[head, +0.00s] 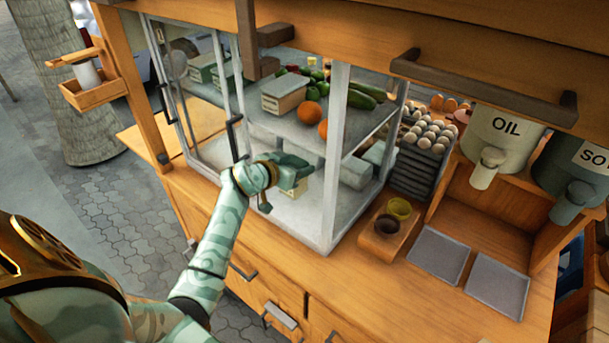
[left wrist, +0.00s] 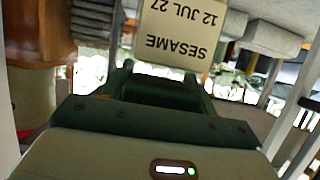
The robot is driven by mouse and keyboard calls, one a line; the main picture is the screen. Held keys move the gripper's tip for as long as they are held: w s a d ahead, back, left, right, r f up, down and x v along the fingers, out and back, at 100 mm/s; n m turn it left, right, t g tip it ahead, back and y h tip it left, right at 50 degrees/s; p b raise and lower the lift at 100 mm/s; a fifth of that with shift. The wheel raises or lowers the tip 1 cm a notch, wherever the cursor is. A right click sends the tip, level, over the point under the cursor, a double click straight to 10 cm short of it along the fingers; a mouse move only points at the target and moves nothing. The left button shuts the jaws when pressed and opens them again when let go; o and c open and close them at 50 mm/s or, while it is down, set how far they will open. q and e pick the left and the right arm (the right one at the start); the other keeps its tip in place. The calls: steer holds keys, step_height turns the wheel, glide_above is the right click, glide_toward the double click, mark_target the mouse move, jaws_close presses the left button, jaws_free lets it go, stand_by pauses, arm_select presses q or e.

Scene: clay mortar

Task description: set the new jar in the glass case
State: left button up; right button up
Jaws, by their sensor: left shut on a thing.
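The glass case (head: 337,150) stands on the wooden counter, with an upper shelf and a lower level. My left gripper (head: 291,172) reaches in through its front at the lower level, below the upper shelf. It is shut on a pale jar (head: 297,188), mostly hidden behind the gripper in the head view. In the left wrist view, the jar's cream label (left wrist: 180,32) reads "SESAME 12 JUL 27" upside down, just beyond the gripper (left wrist: 165,82). I cannot tell whether the jar touches the case floor. My right gripper is out of view.
The upper shelf holds oranges (head: 309,112), green vegetables and lidded boxes (head: 284,95). More grey boxes (head: 356,172) stand at the lower right of the case. Egg trays (head: 418,165) and a wooden cup holder (head: 383,242) stand right of it. The lower front floor looks clear.

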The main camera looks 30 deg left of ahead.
arm_select(q)
steer(key=w+f+b, duration=0.2)
steer(key=f, duration=0.1)
steer(key=w+f+b, duration=0.3)
steer(key=f, duration=0.1)
steer(key=w+f+b, duration=0.2)
steer(key=w+f, duration=0.1)
steer(key=shift+a+f, duration=0.35)
steer(key=shift+a, duration=0.05)
steer(key=shift+r, duration=0.2)
steer(key=shift+f, duration=0.1)
steer(key=o, duration=1.1)
steer(key=shift+o, duration=0.2)
steer(key=p+v, duration=0.5)
steer(key=v, duration=0.6)
steer(key=shift+r, duration=0.2)
steer(key=shift+s+p, duration=0.3)
steer(key=shift+s, duration=0.25)
